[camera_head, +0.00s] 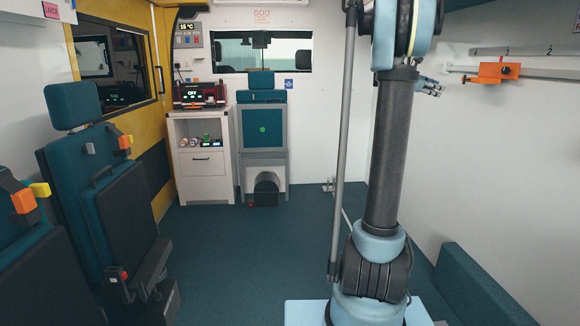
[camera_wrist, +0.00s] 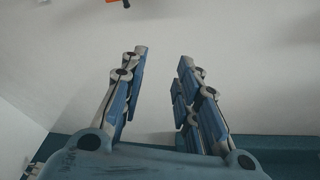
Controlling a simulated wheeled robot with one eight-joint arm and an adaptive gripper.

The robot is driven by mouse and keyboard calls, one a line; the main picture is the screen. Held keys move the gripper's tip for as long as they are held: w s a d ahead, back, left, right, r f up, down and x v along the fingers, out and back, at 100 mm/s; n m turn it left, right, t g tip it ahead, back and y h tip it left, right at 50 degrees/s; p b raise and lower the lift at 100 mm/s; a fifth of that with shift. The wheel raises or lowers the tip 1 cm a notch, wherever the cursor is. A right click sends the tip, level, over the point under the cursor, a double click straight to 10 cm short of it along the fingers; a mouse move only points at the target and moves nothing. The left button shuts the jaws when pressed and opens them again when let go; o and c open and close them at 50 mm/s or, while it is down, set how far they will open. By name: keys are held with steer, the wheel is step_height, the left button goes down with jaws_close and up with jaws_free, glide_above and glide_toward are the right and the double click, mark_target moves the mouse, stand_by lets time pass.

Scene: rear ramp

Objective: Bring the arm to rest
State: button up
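My arm (camera_head: 390,150) stands upright from its light blue base in the right half of the head view, and its top runs out of the picture. My gripper (camera_head: 432,87) shows small to the right of the arm, partly hidden behind it, in front of the white right wall. In the wrist view my gripper (camera_wrist: 162,57) has its two fingers apart with nothing between them.
An orange clamp (camera_head: 497,71) sits on a rail on the right wall, near my gripper. A grey pole stands left of my arm. Teal seats (camera_head: 105,190) line the left. A white cabinet (camera_head: 205,165) and a rear seat (camera_head: 263,130) stand at the back. The middle floor (camera_head: 260,250) is clear.

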steer(key=s+a+f+m+g+y, duration=0.1)
steer(key=s+a+f+m+y, duration=0.6)
steer(key=s+a+f, duration=1.2)
steer(key=s+a+f+m+g+y, duration=0.1)
steer(key=s+a+f+m+y, duration=0.6)
steer(key=s+a+f, duration=1.3)
steer(key=s+a+m, duration=0.2)
steer(key=s, duration=0.4)
steer(key=shift+f+y, duration=0.3)
steer(key=shift+y, duration=0.1)
steer(key=shift+w+f, duration=0.2)
steer(key=shift+w, duration=0.3)
steer(key=shift+s, duration=0.1)
